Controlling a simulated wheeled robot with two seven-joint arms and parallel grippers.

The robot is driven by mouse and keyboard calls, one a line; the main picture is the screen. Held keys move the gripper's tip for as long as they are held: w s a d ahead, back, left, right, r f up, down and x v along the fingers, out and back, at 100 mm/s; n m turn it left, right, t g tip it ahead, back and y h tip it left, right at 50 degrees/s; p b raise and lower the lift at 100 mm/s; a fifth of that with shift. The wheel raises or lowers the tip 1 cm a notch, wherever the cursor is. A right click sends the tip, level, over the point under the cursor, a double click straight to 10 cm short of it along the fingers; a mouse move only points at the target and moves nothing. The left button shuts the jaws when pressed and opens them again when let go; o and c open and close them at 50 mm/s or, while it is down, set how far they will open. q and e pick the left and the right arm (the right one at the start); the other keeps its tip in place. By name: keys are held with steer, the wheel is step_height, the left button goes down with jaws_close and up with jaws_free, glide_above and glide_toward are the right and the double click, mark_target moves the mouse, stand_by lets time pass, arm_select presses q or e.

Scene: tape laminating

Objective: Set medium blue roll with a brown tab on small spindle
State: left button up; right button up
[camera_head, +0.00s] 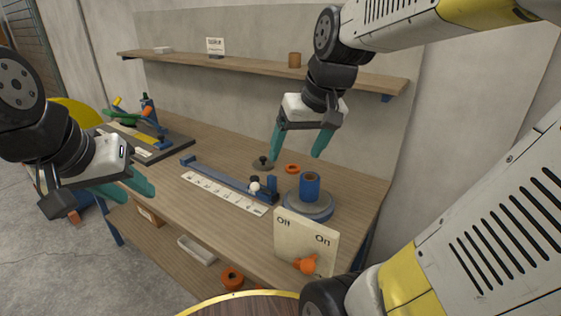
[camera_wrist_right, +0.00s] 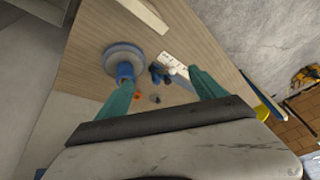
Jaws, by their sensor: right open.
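A blue roll (camera_head: 310,187) with a brown core stands upright on a round grey base (camera_head: 308,209) at the right of the bench. It also shows in the right wrist view (camera_wrist_right: 125,72). I cannot make out a brown tab on it or a clearly marked small spindle. My right gripper (camera_head: 298,150) is open and empty, above and behind the roll, fingers pointing down. It also shows in the wrist view (camera_wrist_right: 163,78). My left gripper (camera_head: 141,192) is over the left front of the bench with nothing visible in it; its finger gap is seen edge-on.
A grey disc with a black knob (camera_head: 262,164) and an orange ring (camera_head: 292,169) lie behind the roll. A blue rail (camera_head: 220,176) and white strip (camera_head: 217,192) lie left. An Off/On panel (camera_head: 305,240) with an orange knob (camera_head: 306,265) stands in front. A shelf (camera_head: 250,66) runs behind.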

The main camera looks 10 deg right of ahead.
steer(key=s+a+t, duration=0.1)
steer(key=s+a, duration=0.2)
steer(key=s, duration=0.4)
steer(key=shift+t, duration=0.4)
